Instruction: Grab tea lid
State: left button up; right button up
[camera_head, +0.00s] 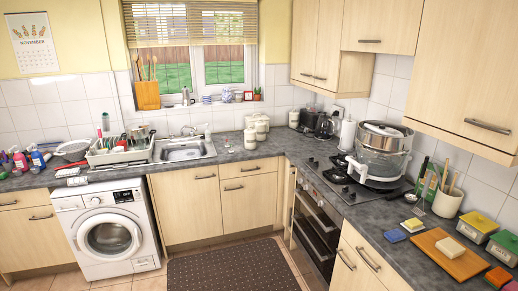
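No separate tea lid can be made out. A white lidded canister (262,127) stands in the counter corner right of the sink. A smaller white canister (250,139) stands in front of it, and another white jar (294,119) stands farther right. Any labels are too small to read, so I cannot tell which one is for tea. Neither of my grippers is in view.
The sink (184,151) lies under the window, with a dish rack (120,152) to its left. A steamer (380,152) stands on the hob at right. A chopping board (448,252) is at the front right. The floor mat (234,268) is clear.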

aim_at(248, 131)
jog(key=z, duration=0.05)
jog(key=i, duration=2.05)
jog(key=u, duration=0.3)
jog(key=i, duration=1.95)
jog(key=u, duration=0.3)
